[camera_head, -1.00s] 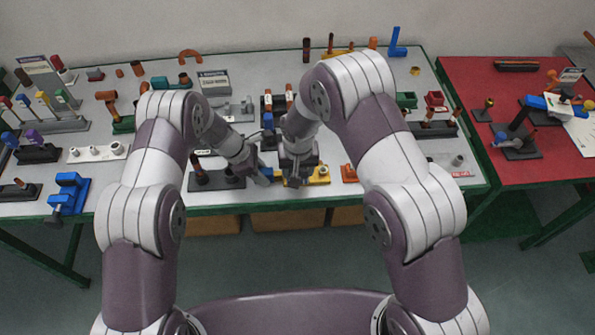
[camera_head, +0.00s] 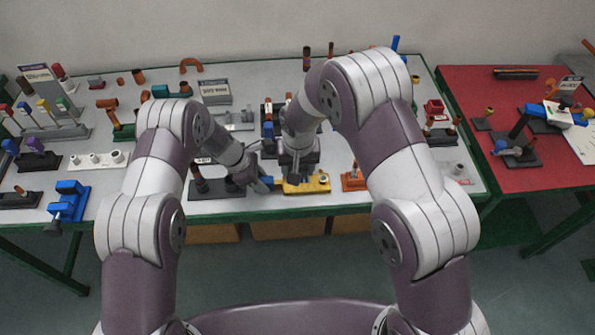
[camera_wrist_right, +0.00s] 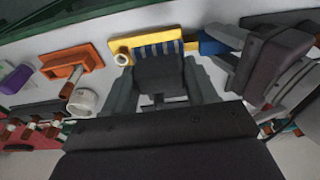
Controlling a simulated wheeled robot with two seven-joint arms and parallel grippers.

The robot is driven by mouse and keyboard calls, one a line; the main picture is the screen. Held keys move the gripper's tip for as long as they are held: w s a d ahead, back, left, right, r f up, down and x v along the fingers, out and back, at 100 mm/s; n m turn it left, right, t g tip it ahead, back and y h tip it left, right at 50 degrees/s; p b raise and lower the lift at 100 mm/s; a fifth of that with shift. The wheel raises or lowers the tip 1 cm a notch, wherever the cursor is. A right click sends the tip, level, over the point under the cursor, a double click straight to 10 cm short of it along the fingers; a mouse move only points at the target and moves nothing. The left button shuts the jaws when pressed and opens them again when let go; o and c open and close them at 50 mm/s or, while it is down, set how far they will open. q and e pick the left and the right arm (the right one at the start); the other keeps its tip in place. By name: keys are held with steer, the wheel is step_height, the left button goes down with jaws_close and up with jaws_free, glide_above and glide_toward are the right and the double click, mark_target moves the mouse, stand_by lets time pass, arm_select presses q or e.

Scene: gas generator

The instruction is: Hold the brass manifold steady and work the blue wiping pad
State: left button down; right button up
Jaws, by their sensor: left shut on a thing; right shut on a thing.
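The brass manifold (camera_head: 316,186) is a yellow block at the table's front edge, middle of the head view. It also shows at the top of the right wrist view (camera_wrist_right: 120,46). A blue piece (camera_wrist_right: 224,37) sits at its end, on the left gripper's side. My left gripper (camera_head: 265,184) is shut at this blue end. Contact between block and manifold is unclear.
An orange fixture (camera_head: 352,181) stands close right of the manifold. A dark base with posts (camera_head: 215,188) is close on the left. Fittings crowd the table behind, with a sign (camera_head: 215,91). A red table (camera_head: 470,80) stands to the right.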

arm_select(q)
steer(key=c, duration=0.7)
jaws_free()
steer(key=v, duration=1.2)
